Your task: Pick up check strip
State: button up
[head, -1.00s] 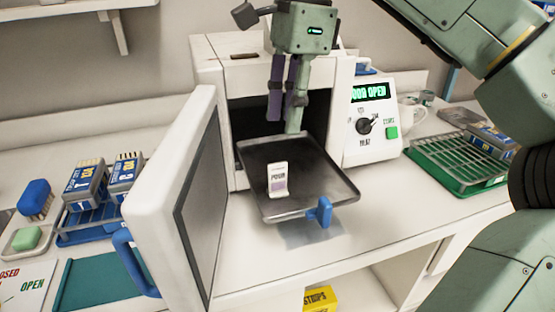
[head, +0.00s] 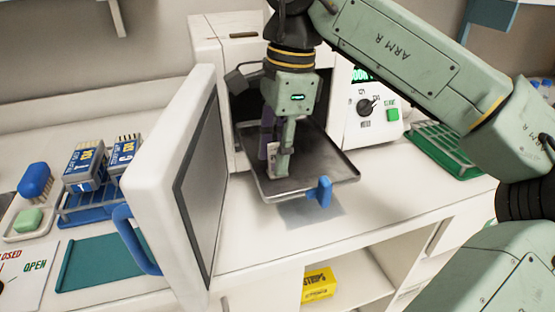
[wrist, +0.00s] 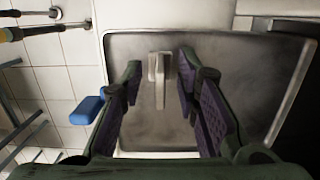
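The check strip (head: 272,158) is a small white upright card on the dark metal tray (head: 325,160), which sticks out of the open white sterilizer. In the head view it is partly hidden by my gripper (head: 277,155). In the wrist view the strip (wrist: 159,78) shows between and just beyond the fingertips of my gripper (wrist: 160,75). The purple-padded fingers are spread, with a gap on either side of the strip. The tray (wrist: 250,75) shows around it.
The sterilizer door (head: 190,180) stands open to the left. A blue tray handle (head: 320,191) juts from the front edge. A control panel with a dial (head: 366,107) is at right. A blue rack (head: 90,207) and a green rack (head: 450,150) flank the machine.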

grip_shut()
dwell(0.3)
jog(key=shift+r, duration=0.15)
